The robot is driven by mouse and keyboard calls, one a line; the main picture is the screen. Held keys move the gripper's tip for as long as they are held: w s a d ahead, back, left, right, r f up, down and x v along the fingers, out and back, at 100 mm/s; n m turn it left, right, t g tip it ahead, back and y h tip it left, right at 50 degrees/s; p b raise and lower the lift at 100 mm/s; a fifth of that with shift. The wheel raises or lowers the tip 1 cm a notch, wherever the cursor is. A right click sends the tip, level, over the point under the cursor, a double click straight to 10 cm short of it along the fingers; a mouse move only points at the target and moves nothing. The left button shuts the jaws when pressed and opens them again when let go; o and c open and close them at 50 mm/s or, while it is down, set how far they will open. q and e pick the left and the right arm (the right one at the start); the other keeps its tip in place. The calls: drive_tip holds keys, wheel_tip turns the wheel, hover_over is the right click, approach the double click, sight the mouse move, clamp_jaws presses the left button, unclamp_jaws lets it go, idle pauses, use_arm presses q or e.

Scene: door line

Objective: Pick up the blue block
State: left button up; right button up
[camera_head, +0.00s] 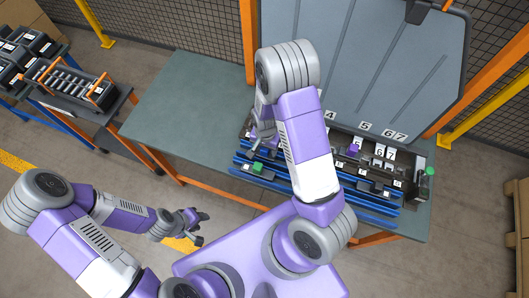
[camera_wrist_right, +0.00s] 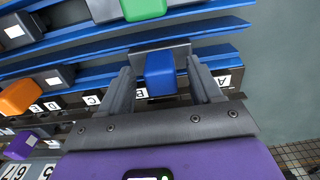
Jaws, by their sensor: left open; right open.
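The blue block (camera_wrist_right: 160,74) shows in the right wrist view, against a dark grey carrier beside the label B. My right gripper (camera_wrist_right: 160,66) is open, with one finger on each side of the block; I cannot tell whether either finger touches it. In the head view my right gripper (camera_head: 264,146) is over the left end of the blue rails, and the block is hidden there. My left gripper (camera_head: 198,226) is open and empty, off the near side of the table.
A green block (camera_wrist_right: 143,9) and an orange block (camera_wrist_right: 20,97) sit nearby on grey carriers. A purple block (camera_head: 353,149) is further right. Blue rails (camera_head: 345,205) run along the table (camera_head: 180,110). A large grey panel (camera_head: 385,60) stands behind. The table's left part is bare.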

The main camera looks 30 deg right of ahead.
drive_tip(key=shift+c, duration=0.2)
clamp_jaws()
drive_tip(key=shift+w, duration=0.1)
drive_tip(key=shift+r, duration=0.15)
